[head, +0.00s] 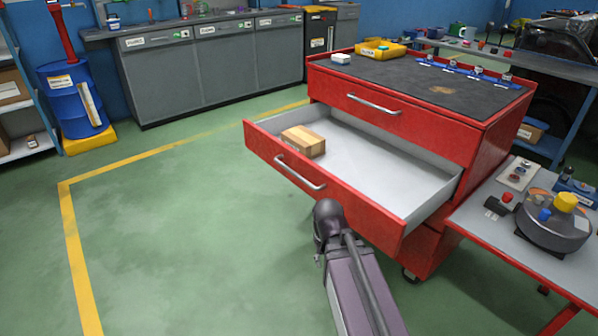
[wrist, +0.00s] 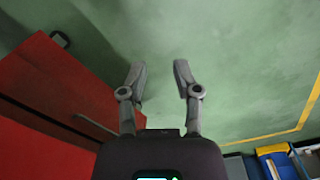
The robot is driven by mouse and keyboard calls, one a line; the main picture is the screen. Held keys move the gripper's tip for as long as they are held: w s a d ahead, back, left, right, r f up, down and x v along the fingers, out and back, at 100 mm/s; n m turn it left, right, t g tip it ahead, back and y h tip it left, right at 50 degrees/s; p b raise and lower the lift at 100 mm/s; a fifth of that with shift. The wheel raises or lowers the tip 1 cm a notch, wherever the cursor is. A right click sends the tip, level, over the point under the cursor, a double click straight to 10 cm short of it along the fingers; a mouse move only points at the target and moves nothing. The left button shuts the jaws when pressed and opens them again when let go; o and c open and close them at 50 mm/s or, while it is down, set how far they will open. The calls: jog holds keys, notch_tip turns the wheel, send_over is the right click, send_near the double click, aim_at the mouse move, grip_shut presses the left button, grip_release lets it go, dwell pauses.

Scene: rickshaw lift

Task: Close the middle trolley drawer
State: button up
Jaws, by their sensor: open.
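The red trolley (head: 455,150) stands at the right in the head view. Its middle drawer (head: 265,146) is pulled far out, showing a pale grey inside and a silver bar handle (head: 300,174) on its front. A small brown box (head: 304,140) lies in it near the front left. My arm reaches in from the bottom, in front of the drawer; my gripper is not clearly visible there. In the wrist view my gripper (wrist: 160,80) is open and empty over green floor. Red trolley surfaces (wrist: 60,85) lie to its left, apart from the fingers; which panel is nearest I cannot tell.
The drawer above (head: 375,108) is shut. A side table (head: 530,235) with parts stands at the right of the trolley. Grey cabinets (head: 220,65) and a blue barrel (head: 75,95) are at the back. The green floor left of the trolley is clear.

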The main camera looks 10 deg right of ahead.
jog(key=w+a+r+n+h+p, duration=0.1)
jog(key=w+r+n+p, duration=0.2)
jog(key=w+r, duration=0.1)
jog(key=w+a+r+n+t+h+p, duration=0.1)
jog(key=w+r+n+p, duration=0.3)
jog(key=w+r, duration=0.1)
jog(key=w+a+r+n+h+p, duration=0.1)
jog(key=w+r+n+p, duration=0.2)
jog(key=w+r+p, duration=0.1)
jog(key=shift+w+r+n+t+h, duration=0.15)
jog(key=shift+w+n+t+h, duration=0.15)
jog(key=shift+w+n+h, duration=0.15)
grip_shut()
jog(key=w+a+r+n+t+h+p, duration=0.3)
jog(key=w+a+r+n, duration=0.5)
jog(key=w+n, duration=0.4)
jog(key=shift+w+a+h+p, duration=0.25)
jog(key=shift+h+p, duration=0.1)
jog(key=shift+p, duration=0.3)
jog(key=shift+n, duration=0.25)
